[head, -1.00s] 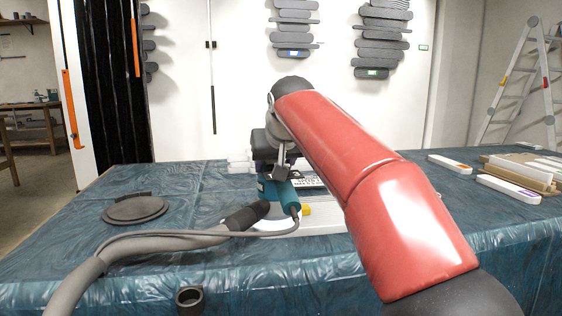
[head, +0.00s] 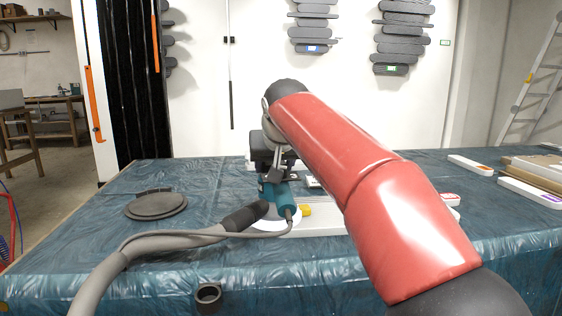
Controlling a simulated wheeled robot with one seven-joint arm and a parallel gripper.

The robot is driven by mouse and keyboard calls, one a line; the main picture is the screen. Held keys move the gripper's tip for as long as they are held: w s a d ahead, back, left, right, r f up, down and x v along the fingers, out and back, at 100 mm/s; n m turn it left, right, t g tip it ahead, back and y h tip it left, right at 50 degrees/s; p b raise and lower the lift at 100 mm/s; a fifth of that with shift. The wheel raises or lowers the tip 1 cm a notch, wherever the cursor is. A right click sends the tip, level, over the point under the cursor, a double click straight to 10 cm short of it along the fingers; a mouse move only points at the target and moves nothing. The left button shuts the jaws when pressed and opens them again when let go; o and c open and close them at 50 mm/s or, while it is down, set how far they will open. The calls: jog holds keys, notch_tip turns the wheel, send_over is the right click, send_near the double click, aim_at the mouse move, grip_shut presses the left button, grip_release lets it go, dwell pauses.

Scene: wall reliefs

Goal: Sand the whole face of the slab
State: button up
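My red arm hides much of the slab's right part. My gripper (head: 275,172) is at the top of the sander, and its dark body shows just above it. The fingers are too small and covered to tell whether they are closed on it. Whether the pad touches the slab cannot be told. A small yellow piece (head: 305,210) shows beside the sander.
A blue plastic sheet (head: 90,235) covers the table. A dark round disc (head: 155,204) lies at left, a dark ring (head: 208,295) at the front edge. The grey hose (head: 110,280) crosses the front. White blocks (head: 530,190) lie at right. Dark reliefs (head: 403,35) hang on the wall behind.

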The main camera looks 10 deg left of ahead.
jog(key=shift+s+a+r, duration=0.15)
jog(key=shift+a+r, duration=0.05)
jog(key=shift+a, duration=0.2)
jog(key=shift+w+a+r+p, duration=0.1)
jog(key=shift+w+a+p, duration=0.05)
jog(key=shift+w+p, duration=0.55)
jog(key=shift+w+a+r+p, duration=0.1)
jog(key=shift+w+p, duration=0.5)
jog(key=shift+w, duration=0.05)
jog(key=shift+w+f, duration=0.1)
jog(key=shift+w, duration=0.1)
jog(key=shift+w+a, duration=0.25)
jog(key=shift+w, duration=0.75)
jog(key=shift+d, duration=0.1)
jog(key=shift+w+d+b, duration=0.15)
jog(key=shift+w+d, duration=0.1)
jog(key=shift+d, duration=0.65)
jog(key=shift+w+d+b, duration=0.15)
jog(key=shift+w+d, duration=0.05)
jog(key=shift+d, duration=0.8)
